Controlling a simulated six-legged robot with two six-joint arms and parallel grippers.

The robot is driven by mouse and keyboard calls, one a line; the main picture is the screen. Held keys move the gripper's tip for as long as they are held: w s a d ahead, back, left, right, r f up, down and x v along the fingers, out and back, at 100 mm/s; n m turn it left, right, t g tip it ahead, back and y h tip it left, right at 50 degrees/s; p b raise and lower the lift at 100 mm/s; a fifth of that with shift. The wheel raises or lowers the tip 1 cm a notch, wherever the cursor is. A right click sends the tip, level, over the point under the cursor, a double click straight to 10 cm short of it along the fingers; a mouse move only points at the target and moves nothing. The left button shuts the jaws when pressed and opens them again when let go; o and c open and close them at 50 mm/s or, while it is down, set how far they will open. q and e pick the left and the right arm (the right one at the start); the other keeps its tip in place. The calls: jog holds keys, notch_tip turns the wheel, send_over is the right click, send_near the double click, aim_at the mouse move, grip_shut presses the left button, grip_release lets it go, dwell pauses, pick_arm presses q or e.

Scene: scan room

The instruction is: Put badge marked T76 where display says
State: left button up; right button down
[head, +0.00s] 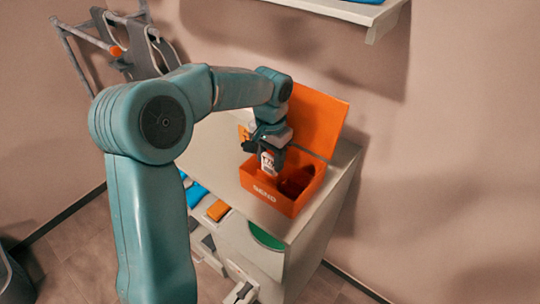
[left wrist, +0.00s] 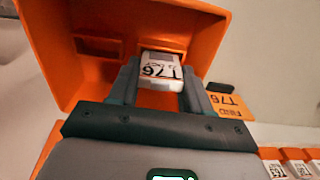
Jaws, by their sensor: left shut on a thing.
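The badge marked T76 (left wrist: 162,72) is white with black print and sits between the fingers of my left gripper (left wrist: 160,86). In the head view the badge (head: 268,163) hangs upright below my left gripper (head: 271,145), inside the mouth of an open orange box (head: 283,202) marked SEND. I cannot tell whether the badge touches the box floor. The box interior (left wrist: 95,75) fills much of the left wrist view. A small orange sign (left wrist: 232,103) beside the box reads FIND T76, upside down there. My right gripper is not in view.
The box stands on a white cabinet (head: 335,185), its orange lid (head: 312,118) raised at the back. Several white labelled pieces (left wrist: 300,168) show at lower right in the left wrist view. Blue and orange items (head: 217,210) lie lower left of the box. A wall shelf (head: 345,10) is above.

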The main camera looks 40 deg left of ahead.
pick_arm(q)
jog(key=shift+a+f, duration=0.1)
jog(key=o, duration=1.2)
